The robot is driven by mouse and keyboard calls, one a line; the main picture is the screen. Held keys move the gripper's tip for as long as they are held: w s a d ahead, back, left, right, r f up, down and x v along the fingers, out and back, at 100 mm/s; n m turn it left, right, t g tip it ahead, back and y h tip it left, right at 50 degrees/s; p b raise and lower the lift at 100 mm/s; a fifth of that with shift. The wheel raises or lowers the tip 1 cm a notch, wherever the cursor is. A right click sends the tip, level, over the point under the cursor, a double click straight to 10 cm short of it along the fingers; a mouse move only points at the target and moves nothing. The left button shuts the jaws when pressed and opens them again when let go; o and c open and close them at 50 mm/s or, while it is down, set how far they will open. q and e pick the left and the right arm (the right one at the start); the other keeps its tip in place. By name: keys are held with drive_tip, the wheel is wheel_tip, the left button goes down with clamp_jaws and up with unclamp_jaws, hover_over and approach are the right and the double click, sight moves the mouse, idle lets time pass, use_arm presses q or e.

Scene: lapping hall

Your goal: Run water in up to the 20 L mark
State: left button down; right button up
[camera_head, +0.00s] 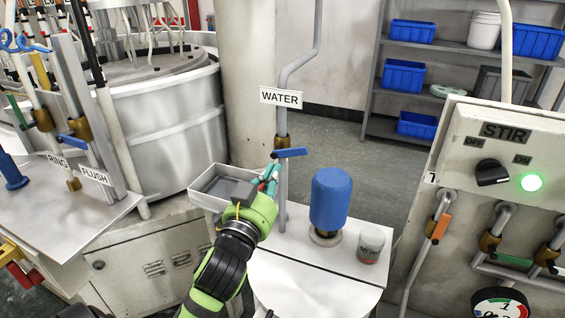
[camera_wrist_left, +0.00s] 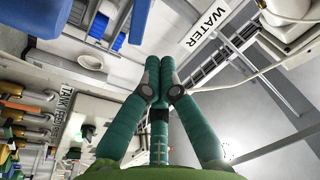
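The WATER label (camera_head: 281,97) hangs on a grey vertical pipe. My left gripper (camera_head: 269,176) is just below and left of the lever, beside the pipe. In the left wrist view its teal fingers (camera_wrist_left: 160,70) are drawn together at the tips, with nothing visible between them. Whether they touch the lever or pipe I cannot tell. The WATER label also shows in the wrist view (camera_wrist_left: 207,24). No 20 L mark is readable. My right gripper is out of view.
A grey tray (camera_head: 207,200) is left of my gripper. The STIR panel (camera_head: 505,150), with a green lamp lit, and several valves stand right; a large tank (camera_head: 165,135) is left.

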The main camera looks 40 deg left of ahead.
use_arm(q)
drive_tip(key=n+y+b, duration=0.1)
drive_tip(key=n, duration=0.4)
wheel_tip(320, 180, up, 6)
drive_tip(key=f+n+t, duration=0.1)
drive_tip(key=n, duration=0.4)
hover_over(290, 152)
drive_tip(key=s+a, duration=0.1)
drive_tip(key=s, duration=0.1)
drive_tip(key=shift+y, duration=0.3)
drive_tip(key=shift+d+f, duration=0.2)
drive_tip(key=shift+f, duration=0.45)
drive_tip(key=shift+d+f, duration=0.25)
drive_tip(key=shift+f, duration=0.35)
drive_tip(key=shift+d+f, duration=0.2)
drive_tip(key=shift+f, duration=0.45)
drive_tip(key=shift+w, duration=0.1)
